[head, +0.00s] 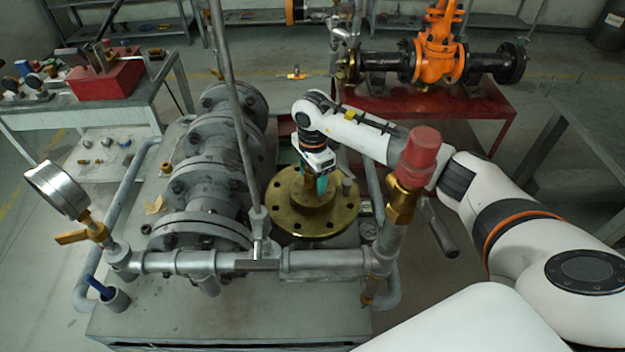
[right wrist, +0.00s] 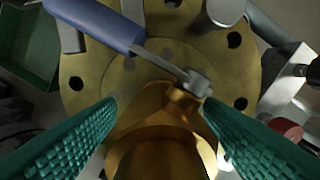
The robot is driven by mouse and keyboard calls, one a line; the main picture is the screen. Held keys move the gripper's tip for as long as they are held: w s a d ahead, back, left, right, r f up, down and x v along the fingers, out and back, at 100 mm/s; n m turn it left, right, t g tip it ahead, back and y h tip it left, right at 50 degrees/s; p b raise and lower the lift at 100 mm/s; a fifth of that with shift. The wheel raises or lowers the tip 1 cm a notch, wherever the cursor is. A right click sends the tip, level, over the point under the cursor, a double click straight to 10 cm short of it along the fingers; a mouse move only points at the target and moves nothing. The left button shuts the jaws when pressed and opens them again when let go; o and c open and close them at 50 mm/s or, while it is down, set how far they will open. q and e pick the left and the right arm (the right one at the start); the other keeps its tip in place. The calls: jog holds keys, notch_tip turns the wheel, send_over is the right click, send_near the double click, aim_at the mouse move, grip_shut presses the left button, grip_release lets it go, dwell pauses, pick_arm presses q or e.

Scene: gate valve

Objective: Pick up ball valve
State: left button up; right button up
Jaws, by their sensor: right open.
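The ball valve (right wrist: 170,112) shows in the right wrist view as a brass body with a blue lever handle (right wrist: 98,22) reaching to the upper left. It is over a round brass flange (head: 285,222) with bolt holes, which also shows in the right wrist view (right wrist: 82,75). My right gripper (head: 320,183) points down over this flange in the head view. In the right wrist view its green ridged fingers (right wrist: 160,108) are apart, one on each side of the valve body. Contact cannot be told. In the head view my gripper largely hides the valve. My left gripper is out of view.
Grey flanged piping (head: 200,185) stands left of the brass flange. A thin upright pipe (head: 235,120) and a red-capped fitting (head: 420,150) rise close to my right arm. A pressure gauge (head: 57,190) is at the left. An orange valve (head: 440,50) stands behind.

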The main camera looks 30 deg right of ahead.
jog(key=shift+c, duration=0.8)
jog(key=c, duration=0.3)
grip_shut()
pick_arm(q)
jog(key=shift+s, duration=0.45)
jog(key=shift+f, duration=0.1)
pick_arm(e)
jog(key=shift+r, duration=0.1)
jog(key=shift+w+r, duration=0.1)
jog(key=shift+r, duration=0.2)
notch_tip(320, 180, up, 8)
jog(key=shift+r+b, duration=0.2)
jog(key=shift+b, duration=1)
jog(key=shift+r, duration=0.7)
pick_arm(q)
jog(key=shift+p, duration=1.3)
pick_arm(e)
jog(key=shift+r, duration=2.05)
